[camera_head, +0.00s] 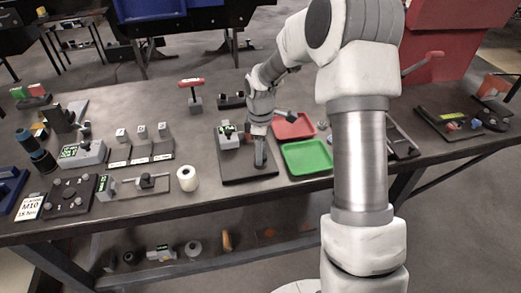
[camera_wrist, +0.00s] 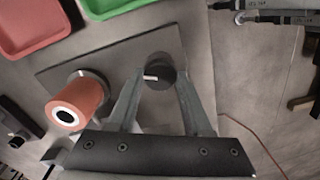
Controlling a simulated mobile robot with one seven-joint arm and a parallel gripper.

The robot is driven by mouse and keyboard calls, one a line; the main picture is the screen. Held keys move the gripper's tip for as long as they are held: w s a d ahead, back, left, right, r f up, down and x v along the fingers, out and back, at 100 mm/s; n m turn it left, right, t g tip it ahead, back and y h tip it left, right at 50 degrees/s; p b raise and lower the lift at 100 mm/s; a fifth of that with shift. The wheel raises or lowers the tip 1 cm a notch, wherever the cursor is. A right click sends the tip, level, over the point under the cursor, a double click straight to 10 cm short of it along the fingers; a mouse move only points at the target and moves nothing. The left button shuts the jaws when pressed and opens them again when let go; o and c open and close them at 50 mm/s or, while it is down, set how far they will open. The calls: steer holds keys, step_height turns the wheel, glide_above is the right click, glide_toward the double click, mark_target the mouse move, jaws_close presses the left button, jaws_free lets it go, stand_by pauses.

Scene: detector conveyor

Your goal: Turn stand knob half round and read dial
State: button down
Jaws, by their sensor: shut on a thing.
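The stand is a dark flat base plate (camera_head: 235,178) on the bench, with a small unit with a green-lit face (camera_head: 228,131) at its back left. The face is too small to read. My gripper (camera_wrist: 160,82) points down over the plate. In the wrist view its fingers are shut on the round dark knob (camera_wrist: 157,73), one on each side. A short white mark on the knob lies nearly level, left of its middle. A reddish cylinder with a black-and-white end (camera_wrist: 80,103) stands on the same plate. In the head view my gripper hides the knob.
A green tray (camera_head: 307,158) and a red tray (camera_head: 293,127) lie just right of the stand. A white roll (camera_head: 187,179) stands to its left. A red-handled tool (camera_head: 192,88) stands behind. Several other fixtures fill the bench's left side.

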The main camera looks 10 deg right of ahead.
steer(key=shift+n+p, duration=0.45)
steer(key=shift+n, duration=1.15)
steer(key=shift+c, duration=1.6)
jaws_free()
step_height(320, 180, up, 18)
steer(key=shift+f, duration=0.25)
